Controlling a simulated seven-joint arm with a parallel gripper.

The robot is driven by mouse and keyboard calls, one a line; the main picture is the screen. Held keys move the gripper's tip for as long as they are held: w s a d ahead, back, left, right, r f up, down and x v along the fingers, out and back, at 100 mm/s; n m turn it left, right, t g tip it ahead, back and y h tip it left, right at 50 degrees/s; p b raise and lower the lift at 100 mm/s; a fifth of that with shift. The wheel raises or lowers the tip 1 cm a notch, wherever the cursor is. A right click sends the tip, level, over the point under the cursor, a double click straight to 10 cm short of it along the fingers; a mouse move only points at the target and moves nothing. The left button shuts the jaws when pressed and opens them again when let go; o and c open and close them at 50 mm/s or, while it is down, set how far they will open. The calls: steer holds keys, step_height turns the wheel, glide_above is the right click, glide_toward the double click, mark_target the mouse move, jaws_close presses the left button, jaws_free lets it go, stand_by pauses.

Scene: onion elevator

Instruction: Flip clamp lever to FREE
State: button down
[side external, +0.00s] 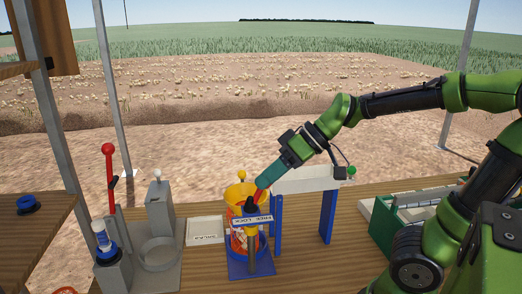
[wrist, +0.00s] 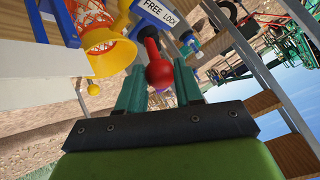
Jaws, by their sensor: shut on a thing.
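The clamp lever has a red handle (side external: 261,195) that leans up and to the right above the FREE LOCK label (side external: 252,219). On the label, FREE is at left and LOCK at right in the side view. My gripper (side external: 270,186) reaches down from the upper right and is shut on the red handle. In the wrist view, the handle's round red knob (wrist: 159,74) sits between the teal fingers of my gripper (wrist: 158,82). The label also shows in the wrist view (wrist: 158,12). The lever's pivot is partly hidden behind dark parts in the side view.
A yellow funnel (side external: 236,192) with an orange net stands just behind the clamp on a blue base (side external: 250,268). A white trough (side external: 306,179) on blue legs is to the right. A tall red lever (side external: 109,165) and a grey stand (side external: 160,220) are at left.

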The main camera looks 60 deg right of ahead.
steer(key=shift+s+d, duration=0.1)
steer(key=shift+d, duration=0.05)
stand_by(0.4)
steer(key=c, duration=0.8)
jaws_free()
steer(key=shift+o, duration=0.2)
steer(key=v, duration=1.6)
steer(key=shift+s+d, duration=0.35)
steer(key=shift+s, duration=0.1)
steer(key=w+a+f+m+h, duration=0.3)
steer(key=a+f+m+h, duration=0.1)
steer(key=a+f, duration=0.7)
steer(key=shift+a+f+m, duration=0.3)
steer(key=shift+f+m, duration=0.2)
steer(key=shift+m, duration=0.4)
